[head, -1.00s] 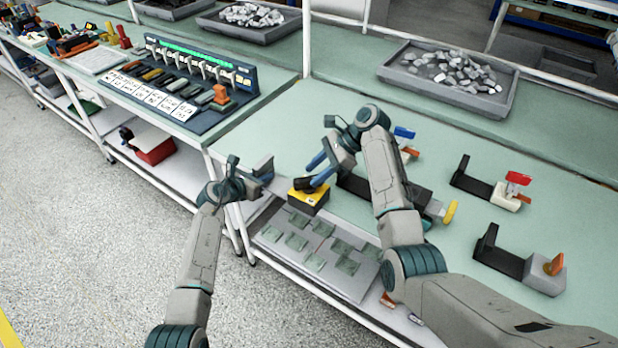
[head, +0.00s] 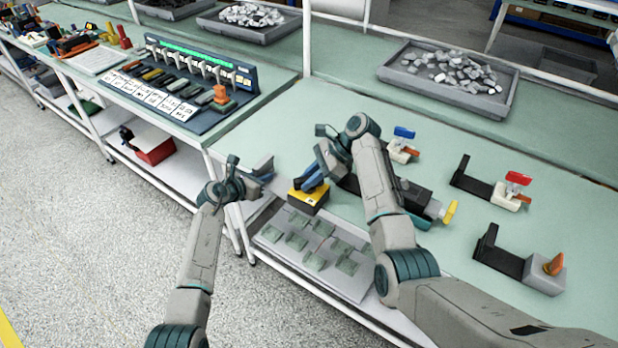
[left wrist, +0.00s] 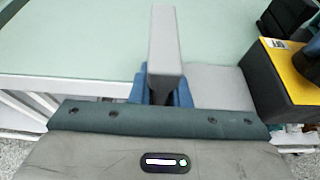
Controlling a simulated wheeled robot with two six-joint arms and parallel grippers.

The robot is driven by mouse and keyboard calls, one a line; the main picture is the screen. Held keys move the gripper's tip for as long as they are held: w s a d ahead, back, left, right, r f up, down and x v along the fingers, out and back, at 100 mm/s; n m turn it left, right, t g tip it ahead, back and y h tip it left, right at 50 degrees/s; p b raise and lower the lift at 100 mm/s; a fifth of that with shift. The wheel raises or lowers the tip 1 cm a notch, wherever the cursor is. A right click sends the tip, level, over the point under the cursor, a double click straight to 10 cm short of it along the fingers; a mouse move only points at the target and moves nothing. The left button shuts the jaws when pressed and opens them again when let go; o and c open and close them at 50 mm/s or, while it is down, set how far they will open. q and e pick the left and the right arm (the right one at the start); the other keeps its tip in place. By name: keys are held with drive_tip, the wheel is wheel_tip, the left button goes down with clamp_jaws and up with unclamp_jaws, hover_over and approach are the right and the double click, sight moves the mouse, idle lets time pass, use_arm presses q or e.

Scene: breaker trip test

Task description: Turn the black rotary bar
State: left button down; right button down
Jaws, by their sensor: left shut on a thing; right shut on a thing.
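A yellow-topped black box (head: 307,199) sits at the table's front edge in the head view; part of it shows at the right of the left wrist view (left wrist: 285,85). My right gripper (head: 312,182) is down at the top of this box, shut on the black rotary bar, which its blue fingers mostly hide. How far the bar is turned cannot be told. My left gripper (head: 259,172) is at the table edge left of the box, shut on a grey bar (left wrist: 165,45) that stands up between its blue fingers in the left wrist view.
Black fixtures with red (head: 518,178), orange (head: 554,264), yellow (head: 450,212) and blue (head: 404,132) handles stand to the right. A grey tray (head: 450,90) of metal pieces is behind. A lower shelf with flat green pieces (head: 316,262) lies below the box.

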drive_tip(key=shift+n+g, duration=0.3)
drive_tip(key=n+g+h, duration=0.1)
drive_tip(key=n+g, duration=0.1)
drive_tip(key=n, duration=0.1)
drive_tip(key=shift+w, duration=0.1)
drive_tip(key=shift+n+g+h, duration=0.8)
drive_tip(key=shift+n+g, duration=0.3)
drive_tip(key=shift+n, duration=0.7)
